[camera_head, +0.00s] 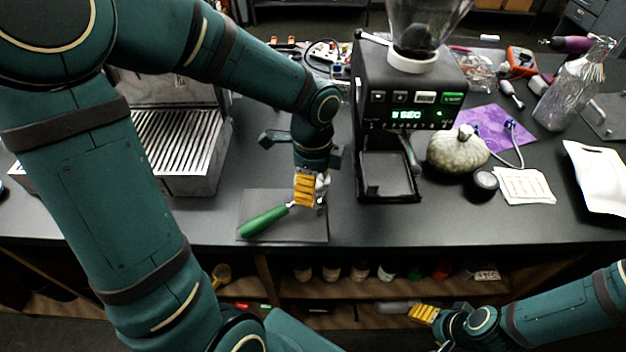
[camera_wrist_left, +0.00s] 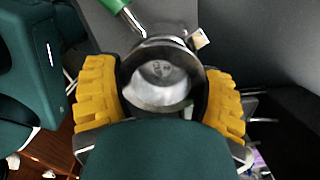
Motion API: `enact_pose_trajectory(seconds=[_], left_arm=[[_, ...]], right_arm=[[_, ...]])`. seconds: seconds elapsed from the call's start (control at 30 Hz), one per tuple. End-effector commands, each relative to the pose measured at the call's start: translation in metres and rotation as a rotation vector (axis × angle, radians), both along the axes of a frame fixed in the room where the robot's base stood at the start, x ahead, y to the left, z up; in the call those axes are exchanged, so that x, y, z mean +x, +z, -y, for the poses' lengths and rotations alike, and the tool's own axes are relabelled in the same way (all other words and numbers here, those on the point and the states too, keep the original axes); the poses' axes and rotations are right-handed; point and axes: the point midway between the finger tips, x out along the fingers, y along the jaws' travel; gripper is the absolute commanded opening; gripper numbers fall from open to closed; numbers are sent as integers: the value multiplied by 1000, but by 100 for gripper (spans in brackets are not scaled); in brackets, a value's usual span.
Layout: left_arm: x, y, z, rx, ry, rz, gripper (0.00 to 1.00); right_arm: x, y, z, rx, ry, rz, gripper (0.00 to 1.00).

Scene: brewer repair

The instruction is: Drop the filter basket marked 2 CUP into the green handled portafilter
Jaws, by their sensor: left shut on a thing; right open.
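The green-handled portafilter (camera_head: 265,222) lies on a grey mat (camera_head: 285,232) at the counter's front, handle towards the lower left. My left gripper (camera_head: 308,188) is over its head end and hides most of it. In the left wrist view, the yellow fingers (camera_wrist_left: 160,95) are closed on either side of a round metal filter basket (camera_wrist_left: 160,85). The basket lines up with the portafilter head; I cannot tell whether it is seated or just above. A small pale tag (camera_wrist_left: 200,39) shows beside it, its writing unreadable. My right gripper (camera_head: 423,313) is open and empty, low in front of the shelf.
A black grinder (camera_head: 410,90) stands right of the mat, and a steel machine with a drip tray (camera_head: 180,140) stands to the left. A pale pumpkin-like object (camera_head: 457,150), a dark puck (camera_head: 485,184) and white cards (camera_head: 525,186) lie further right. Shelves are below the counter.

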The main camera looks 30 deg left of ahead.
Motion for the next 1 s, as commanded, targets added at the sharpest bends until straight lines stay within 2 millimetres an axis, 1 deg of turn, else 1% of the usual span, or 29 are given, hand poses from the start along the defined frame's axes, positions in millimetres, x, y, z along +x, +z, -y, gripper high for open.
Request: enact_pose_trajectory(seconds=[1.0], left_arm=[[0, -12, 0, 0, 0, -1, 39]], right_arm=[[0, -8, 0, 0, 0, 0, 61]])
